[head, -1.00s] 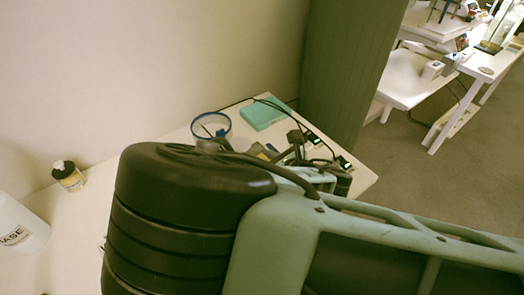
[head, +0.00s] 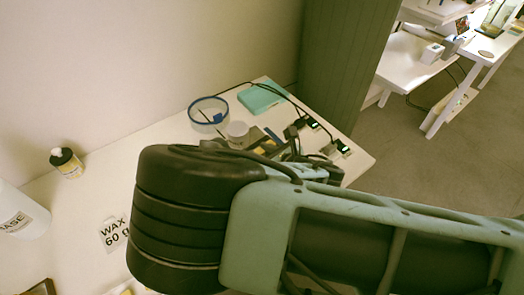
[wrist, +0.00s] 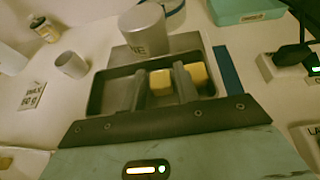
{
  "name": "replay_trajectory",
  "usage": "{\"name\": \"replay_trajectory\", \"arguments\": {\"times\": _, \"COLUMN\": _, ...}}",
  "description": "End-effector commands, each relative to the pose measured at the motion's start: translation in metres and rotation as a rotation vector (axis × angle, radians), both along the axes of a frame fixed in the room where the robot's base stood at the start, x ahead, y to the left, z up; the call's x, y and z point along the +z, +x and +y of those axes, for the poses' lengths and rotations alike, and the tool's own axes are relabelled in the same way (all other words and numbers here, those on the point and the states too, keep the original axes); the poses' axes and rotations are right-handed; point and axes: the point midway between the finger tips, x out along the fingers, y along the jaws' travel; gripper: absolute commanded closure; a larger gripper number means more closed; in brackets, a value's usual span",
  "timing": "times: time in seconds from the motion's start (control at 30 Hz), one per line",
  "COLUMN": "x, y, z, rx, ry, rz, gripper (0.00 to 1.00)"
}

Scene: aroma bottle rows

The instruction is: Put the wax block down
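In the wrist view, a yellow wax block (wrist: 161,80) shows between the two dark fingers of my gripper (wrist: 160,78). The fingers stand apart over a dark shallow tray (wrist: 97,98). More yellow wax (wrist: 198,75) shows just right of the right finger; I cannot tell if it is a second block. The near block seems close to the right finger, with a narrow gap by the left one, so the grip is unclear. In the head view my arm hides the gripper, tray and wax.
A metal cup (wrist: 145,28) stands just behind the tray, and a smaller cup (wrist: 72,64) stands left. A yellow-labelled bottle (head: 67,163), a white bottle (head: 18,212), a blue-rimmed dish (head: 209,115), a teal tray (head: 262,98) and cabled devices (head: 340,148) crowd the table.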

Motion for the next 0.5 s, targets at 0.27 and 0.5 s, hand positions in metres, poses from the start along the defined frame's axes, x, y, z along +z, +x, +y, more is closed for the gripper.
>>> {"name": "replay_trajectory", "arguments": {"times": 0.27, "x": 0.011, "y": -0.019, "z": -0.014, "rx": -0.001, "ry": -0.002, "rz": 0.000, "gripper": 0.69}}
{"name": "replay_trajectory", "arguments": {"times": 0.5, "x": 0.035, "y": -0.059, "z": -0.047, "rx": -0.002, "ry": -0.004, "rz": 0.000, "gripper": 0.69}}
